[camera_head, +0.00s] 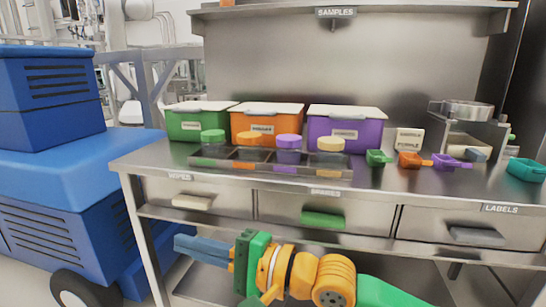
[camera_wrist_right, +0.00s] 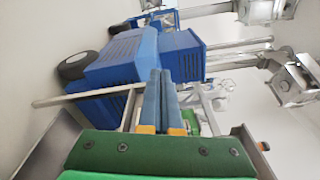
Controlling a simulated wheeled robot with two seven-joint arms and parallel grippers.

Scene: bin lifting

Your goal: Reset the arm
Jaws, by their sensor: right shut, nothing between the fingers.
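My right gripper (camera_head: 180,244) is low in the head view, in front of the steel workbench (camera_head: 140,167) and below its drawers. Its arm comes in from the lower right, and its blue fingers point left. In the right wrist view the two fingers of my right gripper (camera_wrist_right: 160,76) lie side by side, shut, with nothing held. My left gripper is in neither view.
Green (camera_head: 188,128), orange (camera_head: 270,126) and purple (camera_head: 345,133) bins stand closed on the workbench, behind a tray of coloured-lid jars. Several small scoops lie to the right. Blue equipment (camera_head: 75,160) stands on the left. A lower shelf (camera_head: 190,290) is close to my right arm.

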